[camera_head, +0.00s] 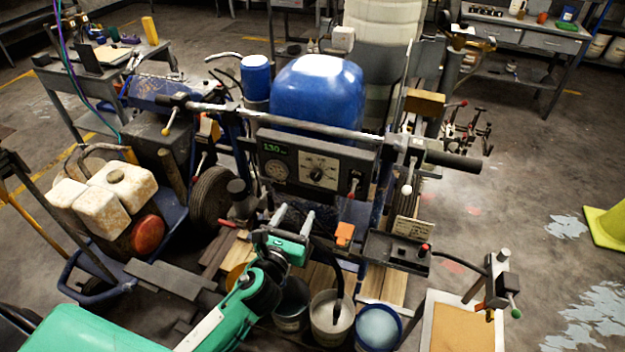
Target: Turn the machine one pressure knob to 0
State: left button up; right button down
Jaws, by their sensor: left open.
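The line striper machine stands in the middle of the head view, with a blue tank (318,92) behind its handlebar. Its dark control panel (345,192) faces me. The panel carries a green lit display reading about 130, a round gauge (276,171) and a black pressure knob (317,173) on a pale dial plate. The knob's exact setting is too small to read. My left gripper (292,222) is in front of and below the panel, its two pale fingers apart and pointing up toward it. It is empty and does not touch the knob. My right gripper is not in view.
The handlebar (300,117) crosses above the panel. A cart with white jugs (118,190) is at left, and a yellow-green cone (605,225) at right.

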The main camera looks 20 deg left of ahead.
aim_at(315, 178)
pick_arm(q)
jog(key=w+p, duration=0.1)
jog(key=w, duration=0.4)
jog(key=w+p, duration=0.1)
jog(key=w, duration=0.5)
jog(key=shift+d+p, duration=0.2)
jog(key=shift+p, duration=0.15)
jog(key=shift+w, duration=0.35)
jog(key=shift+w+d, duration=0.1)
jog(key=shift+w, duration=0.25)
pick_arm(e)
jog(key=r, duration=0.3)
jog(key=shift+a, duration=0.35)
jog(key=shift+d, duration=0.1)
pick_arm(q)
jog(key=c, duration=1)
